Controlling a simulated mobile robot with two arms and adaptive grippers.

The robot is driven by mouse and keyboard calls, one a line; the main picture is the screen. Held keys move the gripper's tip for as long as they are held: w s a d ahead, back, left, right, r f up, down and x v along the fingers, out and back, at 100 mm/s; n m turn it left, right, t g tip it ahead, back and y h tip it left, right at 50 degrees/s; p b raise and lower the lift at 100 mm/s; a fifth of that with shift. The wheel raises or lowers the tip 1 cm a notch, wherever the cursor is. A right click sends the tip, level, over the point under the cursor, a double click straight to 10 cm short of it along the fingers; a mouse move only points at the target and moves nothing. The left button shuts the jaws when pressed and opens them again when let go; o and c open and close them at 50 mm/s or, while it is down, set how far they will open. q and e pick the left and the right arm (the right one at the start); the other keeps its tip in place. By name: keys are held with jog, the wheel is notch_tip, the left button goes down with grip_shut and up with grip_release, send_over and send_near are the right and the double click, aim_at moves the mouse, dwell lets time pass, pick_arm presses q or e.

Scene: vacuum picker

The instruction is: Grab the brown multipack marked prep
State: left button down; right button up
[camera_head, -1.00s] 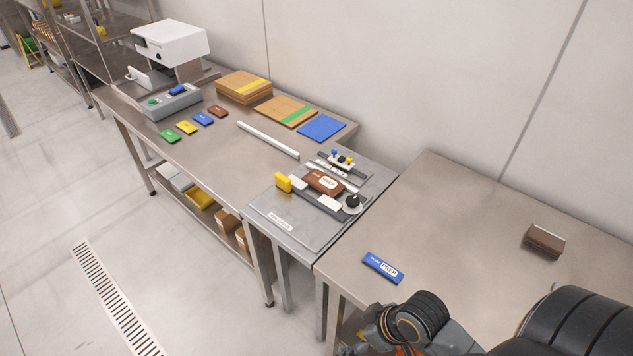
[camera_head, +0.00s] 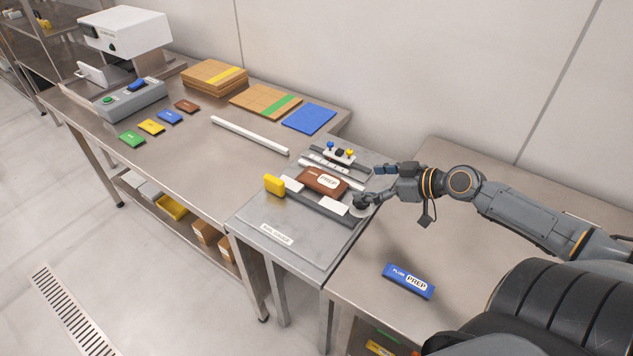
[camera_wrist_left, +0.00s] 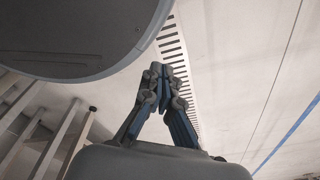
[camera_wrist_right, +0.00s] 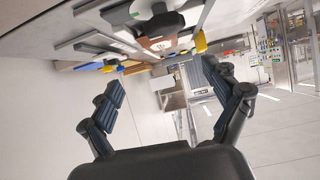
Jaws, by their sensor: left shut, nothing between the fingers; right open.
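The brown multipack (camera_head: 322,181) with a white PREP label lies on the grey fixture plate (camera_head: 275,222) at the middle of the bench row. My right gripper (camera_head: 372,182) is open and empty, just right of the multipack and apart from it, close to the round black knob (camera_head: 362,204). In the right wrist view the brown multipack (camera_wrist_right: 154,42) shows beyond the open fingers (camera_wrist_right: 162,74), near the top. My left gripper (camera_wrist_left: 160,68) is shut and empty over the floor in the left wrist view, and the head view does not show it.
A yellow block (camera_head: 274,185) stands at the multipack's left and white blocks (camera_head: 333,206) lie beside it. A small peg rack (camera_head: 339,153) is behind it. Boards and coloured cards lie on the left bench.

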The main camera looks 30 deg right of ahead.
aim_at(332, 182)
jog(key=x, duration=0.3)
jog(key=shift+x, duration=1.75)
jog(key=shift+w+a+f, duration=0.15)
jog(key=shift+w+a, duration=0.05)
jog(key=shift+w+f, duration=0.1)
jog(key=shift+w, duration=0.05)
jog(key=shift+w+a+f, duration=0.1)
jog(key=shift+w+a, duration=0.1)
jog(key=shift+w, duration=0.1)
jog(key=p+x, duration=0.1)
jog(key=x, duration=0.3)
jog(key=shift+p, duration=0.35)
jog(key=shift+w+f, duration=0.2)
pick_arm(q)
jog(key=shift+g, duration=0.3)
jog(key=s, duration=0.1)
jog(key=s+r, duration=0.1)
jog(key=s, duration=0.2)
jog(key=shift+r, duration=0.25)
